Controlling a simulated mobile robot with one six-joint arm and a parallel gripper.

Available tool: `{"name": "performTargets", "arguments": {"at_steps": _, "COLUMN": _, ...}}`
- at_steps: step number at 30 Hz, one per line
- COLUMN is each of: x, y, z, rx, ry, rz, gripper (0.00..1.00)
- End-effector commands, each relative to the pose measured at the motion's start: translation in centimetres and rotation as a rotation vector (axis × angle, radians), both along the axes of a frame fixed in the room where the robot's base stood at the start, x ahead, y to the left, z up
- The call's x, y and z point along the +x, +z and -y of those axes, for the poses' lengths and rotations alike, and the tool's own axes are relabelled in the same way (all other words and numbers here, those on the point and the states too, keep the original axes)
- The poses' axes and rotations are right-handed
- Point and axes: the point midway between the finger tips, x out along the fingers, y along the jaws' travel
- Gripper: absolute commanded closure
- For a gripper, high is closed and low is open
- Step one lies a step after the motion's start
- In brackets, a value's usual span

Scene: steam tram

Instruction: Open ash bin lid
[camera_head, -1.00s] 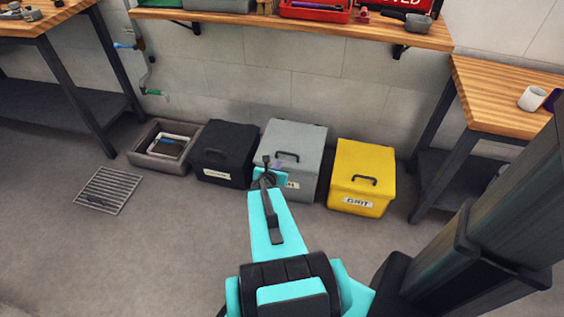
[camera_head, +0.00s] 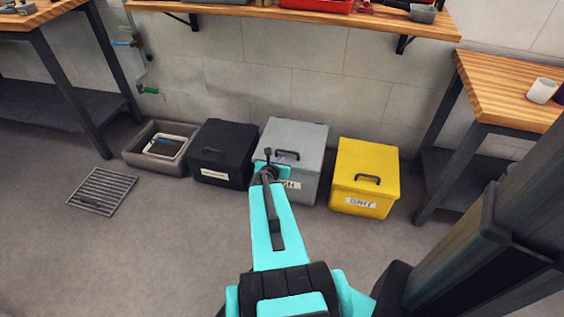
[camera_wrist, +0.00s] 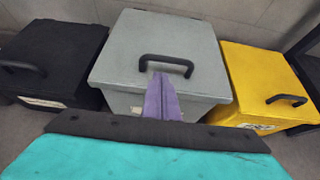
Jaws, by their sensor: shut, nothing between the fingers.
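The grey bin (camera_head: 308,142) stands against the wall between a black bin and a yellow bin, with its lid (camera_wrist: 125,45) down. Its white label (camera_head: 293,185) is mostly hidden behind my arm; the end reads like "H". A black arched handle (camera_wrist: 166,60) sits near the lid's front edge. My gripper (camera_wrist: 160,78) has its purple fingers together and empty, with the tips at the handle's opening in the wrist view. I cannot tell whether they touch the handle or lid. In the head view my gripper (camera_head: 279,159) appears small, in front of the lid.
A wooden shelf (camera_head: 300,18) runs above. The front floor is open.

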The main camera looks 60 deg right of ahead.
Motion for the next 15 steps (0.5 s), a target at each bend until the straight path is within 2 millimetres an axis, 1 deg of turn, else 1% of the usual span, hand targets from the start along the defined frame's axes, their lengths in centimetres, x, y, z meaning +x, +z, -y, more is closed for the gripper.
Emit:
{"name": "performTargets", "arguments": {"at_steps": 1, "x": 0.1, "y": -0.4, "z": 0.2, "rx": 0.0, "ry": -0.002, "rz": 0.003, "gripper": 1.0}}
{"name": "performTargets", "arguments": {"at_steps": 15, "x": 0.5, "y": -1.3, "z": 1.6, "rx": 0.0, "ry": -0.002, "rz": 0.001, "gripper": 1.0}}
